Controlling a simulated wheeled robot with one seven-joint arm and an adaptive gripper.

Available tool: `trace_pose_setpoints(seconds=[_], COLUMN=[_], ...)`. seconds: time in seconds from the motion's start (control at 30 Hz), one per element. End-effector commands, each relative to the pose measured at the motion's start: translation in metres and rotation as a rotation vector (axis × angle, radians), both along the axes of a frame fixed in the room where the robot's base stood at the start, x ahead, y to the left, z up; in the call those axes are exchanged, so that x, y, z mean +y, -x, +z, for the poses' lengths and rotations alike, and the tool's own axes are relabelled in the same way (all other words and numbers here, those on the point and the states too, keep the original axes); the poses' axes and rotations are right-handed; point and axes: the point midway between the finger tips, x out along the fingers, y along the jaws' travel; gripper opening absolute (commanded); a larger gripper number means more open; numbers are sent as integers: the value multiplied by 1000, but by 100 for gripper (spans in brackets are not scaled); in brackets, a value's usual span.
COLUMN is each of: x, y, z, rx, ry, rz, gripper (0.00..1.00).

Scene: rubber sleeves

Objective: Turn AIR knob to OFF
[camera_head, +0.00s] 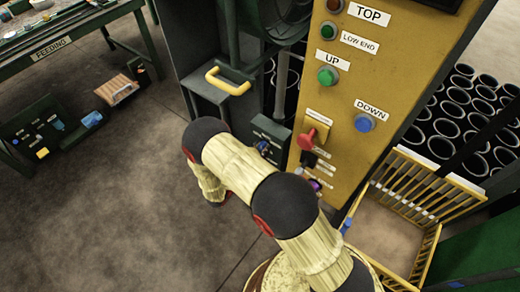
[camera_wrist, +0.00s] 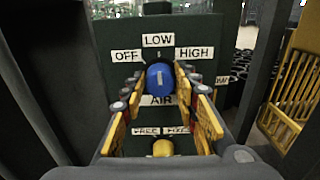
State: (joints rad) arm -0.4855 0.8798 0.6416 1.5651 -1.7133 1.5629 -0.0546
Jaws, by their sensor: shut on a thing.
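The blue AIR knob (camera_wrist: 160,76) is in the middle of the wrist view, on a dark green panel. Its white mark points straight up toward the LOW label (camera_wrist: 158,40). The OFF label (camera_wrist: 127,56) is at its upper left and the HIGH label (camera_wrist: 194,53) at its upper right. My gripper (camera_wrist: 159,86) has its yellow fingers on both sides of the knob and is shut on it. In the head view, a bit of the blue knob (camera_head: 263,146) shows on the dark box, while my arm hides my gripper.
A yellow knob (camera_wrist: 162,148) under FREE and FIXED labels sits below the AIR knob. To the right, in the head view, stands a yellow control panel (camera_head: 345,85) with a red switch (camera_head: 307,139). A yellow handle (camera_head: 227,82) is above left. Open floor (camera_head: 110,190) lies left.

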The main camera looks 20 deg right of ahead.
Motion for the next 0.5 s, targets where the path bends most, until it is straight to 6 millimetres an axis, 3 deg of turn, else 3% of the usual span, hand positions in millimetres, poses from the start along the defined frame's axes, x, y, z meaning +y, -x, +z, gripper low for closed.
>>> trace_pose_setpoints(seconds=[0.5], x=[1], y=[-1], z=[1], rx=[90], ry=[65], rz=[1], gripper=[5])
